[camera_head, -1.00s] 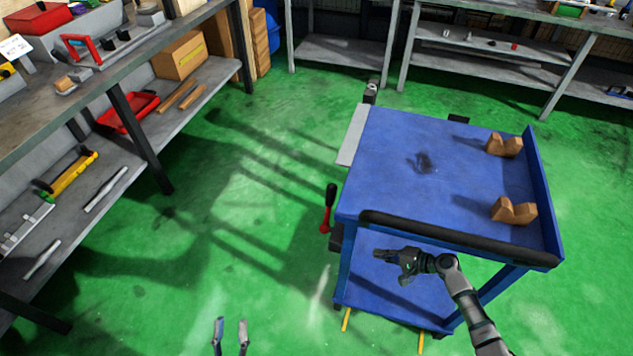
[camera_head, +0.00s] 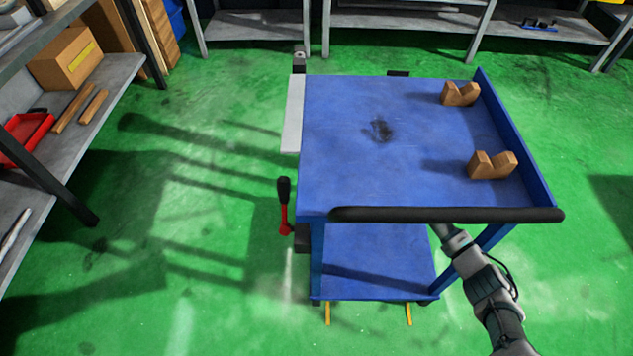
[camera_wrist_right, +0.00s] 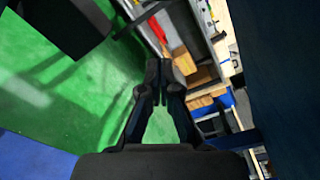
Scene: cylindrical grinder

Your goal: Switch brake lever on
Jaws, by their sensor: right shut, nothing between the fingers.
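The brake lever (camera_head: 284,206) has a red shaft and a black grip. It stands roughly upright at the left side of the blue cart (camera_head: 395,130), near its front corner. My right arm comes in from the lower right, and its gripper is hidden under the cart's top and black handle bar in the head view. In the right wrist view my right gripper (camera_wrist_right: 160,72) is shut and empty. I cannot make out the lever in that view. My left gripper is out of view.
The cart's lower shelf (camera_head: 375,262) and black handle bar (camera_head: 445,215) are close to my right arm. Two wooden V-blocks (camera_head: 460,94) (camera_head: 492,165) sit on the cart top. Shelving stands at left and back. Green floor (camera_head: 200,210) left of the lever is clear.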

